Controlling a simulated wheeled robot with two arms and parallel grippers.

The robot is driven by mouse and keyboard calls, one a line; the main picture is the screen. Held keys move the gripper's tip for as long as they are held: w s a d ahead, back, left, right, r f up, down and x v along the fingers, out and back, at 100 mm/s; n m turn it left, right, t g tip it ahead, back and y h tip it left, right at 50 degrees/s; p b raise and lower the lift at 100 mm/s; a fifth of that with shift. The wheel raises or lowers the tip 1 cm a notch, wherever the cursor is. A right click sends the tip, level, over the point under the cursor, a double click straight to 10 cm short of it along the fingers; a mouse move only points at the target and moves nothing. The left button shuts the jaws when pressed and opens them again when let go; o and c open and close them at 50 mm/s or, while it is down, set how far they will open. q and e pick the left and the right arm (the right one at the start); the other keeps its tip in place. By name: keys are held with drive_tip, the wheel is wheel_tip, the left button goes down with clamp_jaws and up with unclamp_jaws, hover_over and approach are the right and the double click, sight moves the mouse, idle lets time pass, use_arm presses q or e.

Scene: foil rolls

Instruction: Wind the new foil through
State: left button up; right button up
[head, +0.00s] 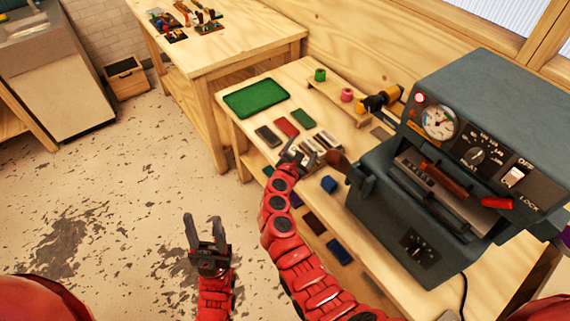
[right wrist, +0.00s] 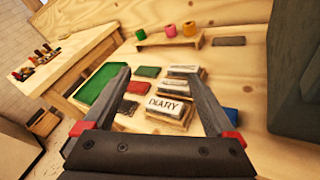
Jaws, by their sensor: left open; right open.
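The grey stamping machine (head: 480,130) with its dial and switches stands on the right of the bench. A green roll (head: 319,74) and a pink roll (head: 347,94) stand on a low wooden rack behind it. My right gripper (head: 297,150) is open and empty, above the bench front near the small books. In the right wrist view its jaws (right wrist: 168,95) frame a block marked DIARY (right wrist: 168,106). My left gripper (head: 206,222) is open and empty, over the floor.
A green mat (head: 255,98) and several small coloured books lie on the bench left of the machine. More coloured books, one blue (head: 339,251), lie on the lower level. A second bench (head: 240,45) with tools stands behind.

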drive_tip(key=s+a+f+m+t+y+b, duration=0.1)
drive_tip(key=a+f+y, duration=0.4)
drive_tip(key=y, duration=0.1)
drive_tip(key=shift+a+f+y, duration=0.15)
drive_tip(key=shift+f+y, duration=0.25)
drive_tip(key=shift+s, duration=0.1)
